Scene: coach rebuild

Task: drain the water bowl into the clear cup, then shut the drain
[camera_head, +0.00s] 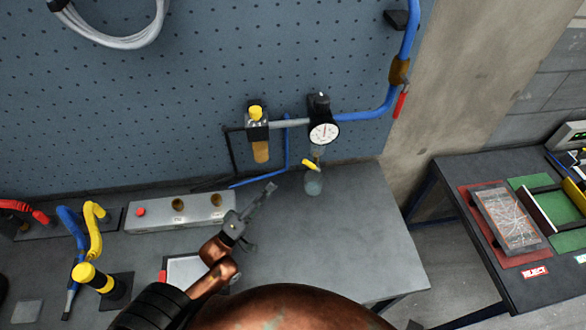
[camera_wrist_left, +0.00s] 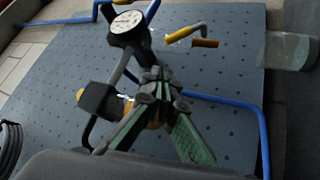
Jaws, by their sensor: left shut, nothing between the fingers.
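The clear water bowl (camera_head: 317,150) hangs under the round gauge (camera_head: 323,133) on the pegboard; its water level is too small to tell. A yellow drain lever (camera_head: 311,165) sits below it and shows in the wrist view (camera_wrist_left: 185,33), slanted. The clear cup (camera_head: 313,183) stands on the bench under the drain; it also shows at the upper right of the wrist view (camera_wrist_left: 288,50). I cannot tell how much water it holds. My left gripper (camera_head: 268,188) is shut and empty, left of the cup and apart from it. My right gripper is out of view.
An amber bowl (camera_head: 261,151) with a yellow-capped top hangs left of the gauge. A blue pipe (camera_head: 365,114) with a red-handled valve (camera_head: 400,104) runs right. A grey box (camera_head: 181,212) stands on the bench at left. The bench's right side is clear.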

